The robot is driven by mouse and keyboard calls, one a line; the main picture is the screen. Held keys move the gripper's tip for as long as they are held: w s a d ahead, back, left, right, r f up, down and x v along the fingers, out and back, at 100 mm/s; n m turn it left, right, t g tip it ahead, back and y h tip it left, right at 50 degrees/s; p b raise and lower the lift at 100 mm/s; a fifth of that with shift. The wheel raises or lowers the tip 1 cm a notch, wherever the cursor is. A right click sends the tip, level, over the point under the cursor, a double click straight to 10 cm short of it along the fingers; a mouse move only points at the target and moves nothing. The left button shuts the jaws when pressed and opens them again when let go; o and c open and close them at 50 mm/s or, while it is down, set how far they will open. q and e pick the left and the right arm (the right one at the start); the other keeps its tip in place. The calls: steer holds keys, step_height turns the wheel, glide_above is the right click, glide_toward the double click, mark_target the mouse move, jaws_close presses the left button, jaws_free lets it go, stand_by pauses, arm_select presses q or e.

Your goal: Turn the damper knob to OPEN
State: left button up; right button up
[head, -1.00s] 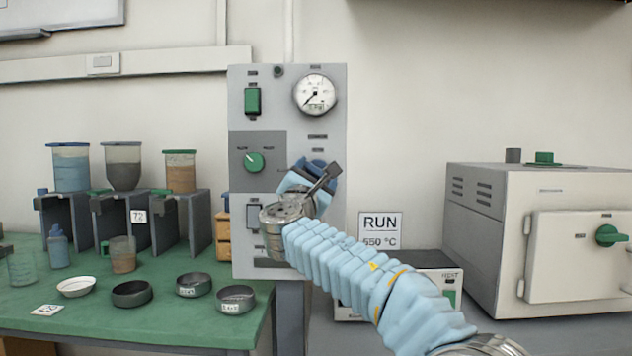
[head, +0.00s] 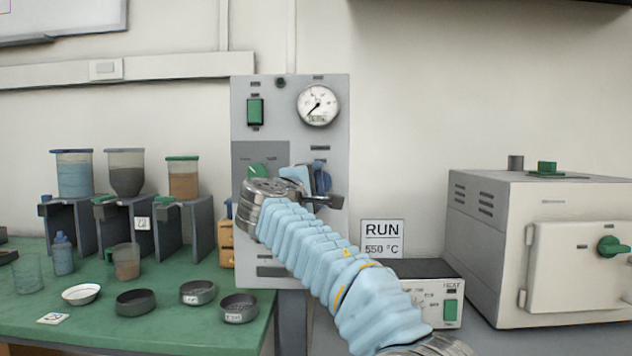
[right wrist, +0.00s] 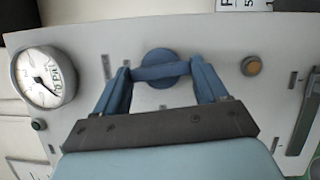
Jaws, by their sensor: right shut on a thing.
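The blue knob (head: 322,177) sits on the right side of the grey control panel, below the gauge; I take it as the damper knob, though its lettering is too small to read. In the right wrist view the round knob (right wrist: 158,60) has a bar across its front. My right gripper (right wrist: 160,74) is shut on that bar, with one blue finger at each end. In the head view my right gripper (head: 308,178) and wrist hide part of the knob and the panel's lower middle. My left gripper is not in view.
The panel (head: 340,120) also carries a pressure gauge (head: 318,105), a green switch (head: 255,111) and a green knob (head: 257,171), partly hidden by my wrist. A furnace (head: 490,250) stands at right. A green bench (head: 190,327) with dishes and hoppers is at left.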

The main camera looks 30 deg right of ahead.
steer(key=shift+m, duration=0.6)
steer(key=shift+g+y, duration=0.3)
steer(key=o, duration=1.1)
steer(key=shift+c, duration=0.2)
steer(key=shift+s+a, duration=0.25)
steer(key=shift+a, duration=0.1)
steer(key=b+v, duration=0.2)
steer(key=v, duration=1.1)
